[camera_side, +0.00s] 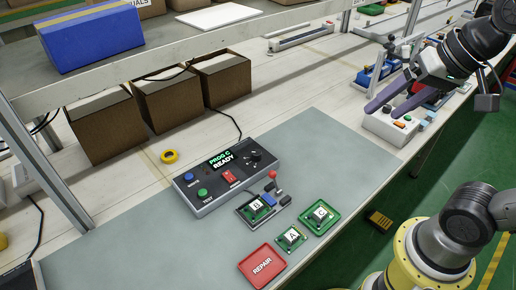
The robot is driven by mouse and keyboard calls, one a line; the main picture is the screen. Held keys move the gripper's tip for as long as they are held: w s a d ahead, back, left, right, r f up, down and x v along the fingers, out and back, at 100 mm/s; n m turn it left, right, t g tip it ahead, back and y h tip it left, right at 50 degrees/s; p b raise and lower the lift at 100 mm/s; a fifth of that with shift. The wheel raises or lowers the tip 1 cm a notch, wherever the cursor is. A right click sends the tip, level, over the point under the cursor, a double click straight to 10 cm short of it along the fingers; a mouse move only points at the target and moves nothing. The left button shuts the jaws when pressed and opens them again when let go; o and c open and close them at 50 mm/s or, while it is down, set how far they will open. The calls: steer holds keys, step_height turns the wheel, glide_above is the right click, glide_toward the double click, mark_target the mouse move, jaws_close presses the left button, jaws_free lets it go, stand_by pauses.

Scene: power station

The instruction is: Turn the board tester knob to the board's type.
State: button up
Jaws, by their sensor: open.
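The board tester (228,178) is a dark box on the grey mat. Its screen (221,159) reads "PROG C READY". A black round knob (256,156) sits on its right end; its pointer is too small to read. A board marked B (256,206) sits in a dark holder in front of the tester. Green boards marked A (292,237) and C (320,214) lie on the mat to the right of it. My gripper (380,98) is at the upper right, open and empty, well away from the tester, with its two purple-grey fingers spread.
A red REPAIR tray (262,265) lies at the front of the mat (345,160). The tester carries blue, green and red buttons. Cardboard boxes (165,100) and a yellow tape roll (170,156) stand behind. A white control box (390,127) is below my gripper.

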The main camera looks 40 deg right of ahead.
steer(key=w+a+r+m+g+y, duration=0.1)
steer(key=w+r+m, duration=0.3)
steer(key=w, duration=0.7)
steer(key=m+g+y, duration=0.2)
steer(key=m+g, duration=0.1)
steer(key=m, duration=0.4)
glide_above(257, 152)
steer(key=s+d, duration=0.3)
steer(key=d, duration=0.1)
step_height(257, 152, down, 11)
steer(key=shift+m+g, duration=0.4)
steer(key=shift+g, duration=0.5)
steer(key=w+d+x, duration=0.1)
steer(key=x, duration=0.7)
steer(key=w+d+f+x, duration=0.1)
steer(key=d+x, duration=0.1)
steer(key=x, duration=0.6)
steer(key=w+d+x, duration=0.1)
steer(key=x, duration=0.6)
steer(key=shift+d+f, duration=0.15)
steer(key=shift+f, duration=0.55)
jaws_close()
